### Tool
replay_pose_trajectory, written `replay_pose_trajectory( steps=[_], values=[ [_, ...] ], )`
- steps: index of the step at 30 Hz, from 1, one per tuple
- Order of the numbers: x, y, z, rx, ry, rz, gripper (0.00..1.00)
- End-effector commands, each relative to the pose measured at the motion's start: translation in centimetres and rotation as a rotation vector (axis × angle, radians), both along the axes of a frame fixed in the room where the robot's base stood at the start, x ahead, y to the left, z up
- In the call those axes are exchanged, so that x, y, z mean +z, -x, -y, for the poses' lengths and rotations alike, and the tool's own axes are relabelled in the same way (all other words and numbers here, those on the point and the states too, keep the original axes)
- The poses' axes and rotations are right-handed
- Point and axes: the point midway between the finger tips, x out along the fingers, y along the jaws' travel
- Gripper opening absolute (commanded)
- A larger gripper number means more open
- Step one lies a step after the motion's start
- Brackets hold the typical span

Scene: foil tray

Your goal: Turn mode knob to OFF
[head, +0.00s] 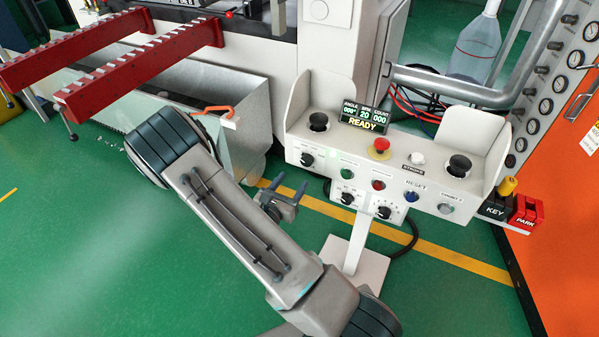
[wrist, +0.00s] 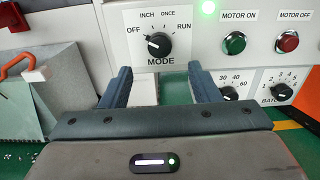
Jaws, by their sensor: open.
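The mode knob (wrist: 158,46) is a round black dial on the white panel, above the word MODE in the wrist view. Its white mark sits at the upper left and points toward the OFF label (wrist: 133,30). INCH, ONCE and RUN are printed clockwise from OFF. In the head view the knob (head: 307,159) is at the left of the control panel (head: 335,142). My gripper (head: 291,184) is open and empty, below and left of the knob there. In the wrist view its two fingers (wrist: 160,70) point toward the panel, one each side below the knob, apart from it.
A green MOTOR ON button (wrist: 234,43) and a red MOTOR OFF button (wrist: 287,42) are right of the knob. Lower dials, including BATCH (wrist: 281,91), lie beyond the right finger. A grey sheet-metal bin (head: 235,110) with an orange handle (head: 220,110) stands left of the panel.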

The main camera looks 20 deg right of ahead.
Motion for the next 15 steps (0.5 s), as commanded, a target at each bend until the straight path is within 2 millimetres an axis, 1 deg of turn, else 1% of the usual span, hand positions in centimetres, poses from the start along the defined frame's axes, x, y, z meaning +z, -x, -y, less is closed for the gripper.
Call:
replay_pose_trajectory(
  steps=[1, 6, 9, 15],
  values=[
    [-0.1, 0.6, -1.0, 0.004, -0.001, 0.000, 0.56],
    [0.0, 2.3, -3.0, 0.001, -0.001, 0.002, 0.56],
    [0.0, 2.8, -3.7, 0.001, -0.001, 0.000, 0.56],
    [0.0, 3.1, -4.0, -0.001, 0.000, 0.000, 0.56]
  ],
)
